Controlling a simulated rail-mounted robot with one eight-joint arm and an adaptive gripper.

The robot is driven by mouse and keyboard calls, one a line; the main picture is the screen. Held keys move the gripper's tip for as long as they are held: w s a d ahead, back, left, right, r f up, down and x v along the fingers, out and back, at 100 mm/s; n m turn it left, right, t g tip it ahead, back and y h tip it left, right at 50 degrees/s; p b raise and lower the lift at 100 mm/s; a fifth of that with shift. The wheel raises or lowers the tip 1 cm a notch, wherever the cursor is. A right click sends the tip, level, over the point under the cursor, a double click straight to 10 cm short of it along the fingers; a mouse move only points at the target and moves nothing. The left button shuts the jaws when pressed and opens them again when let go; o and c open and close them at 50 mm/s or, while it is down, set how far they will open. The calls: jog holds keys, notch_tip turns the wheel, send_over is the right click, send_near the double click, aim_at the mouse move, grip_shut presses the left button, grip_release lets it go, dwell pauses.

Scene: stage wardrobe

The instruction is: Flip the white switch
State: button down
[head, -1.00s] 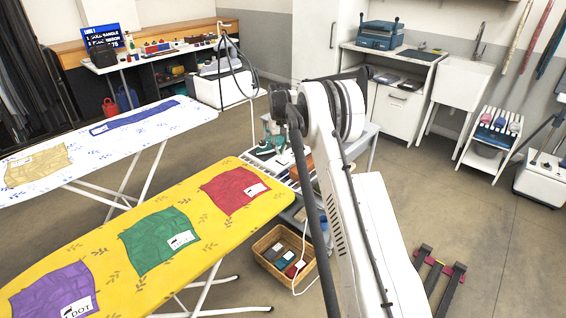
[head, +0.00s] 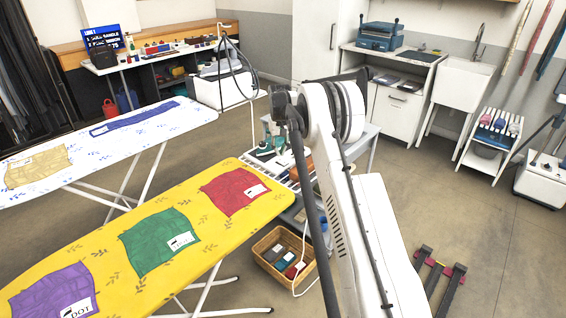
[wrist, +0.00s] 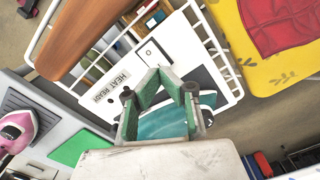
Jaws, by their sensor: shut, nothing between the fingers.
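In the wrist view, a small white square switch plate (wrist: 152,54) with a dark outline and a small dark mark sits on the white-railed stand, beside a "HEAT READY" label (wrist: 110,87). I take this plate to be the white switch; which way it is set is too small to tell. My gripper (wrist: 162,80), with green-faced fingers, is shut and empty, pointing at the panel just below the plate in the picture. I cannot tell whether it touches. A teal iron (wrist: 165,122) shows behind the fingers, partly hidden.
A yellow ironing board (head: 105,235) with cloths stands left of my arm. A brown wooden piece (wrist: 80,38) lies along the stand. A pink iron (wrist: 17,135) is at the wrist view's left. A wicker basket (head: 262,262) stands on the floor.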

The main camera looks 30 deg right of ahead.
aim_at(280, 160)
jog(key=shift+f+b, duration=0.9)
jog(key=shift+f, duration=0.5)
dwell(1.0)
jog(key=shift+r, duration=0.15)
jog(key=shift+r+p, duration=1.15)
jog(key=shift+r, duration=2.25)
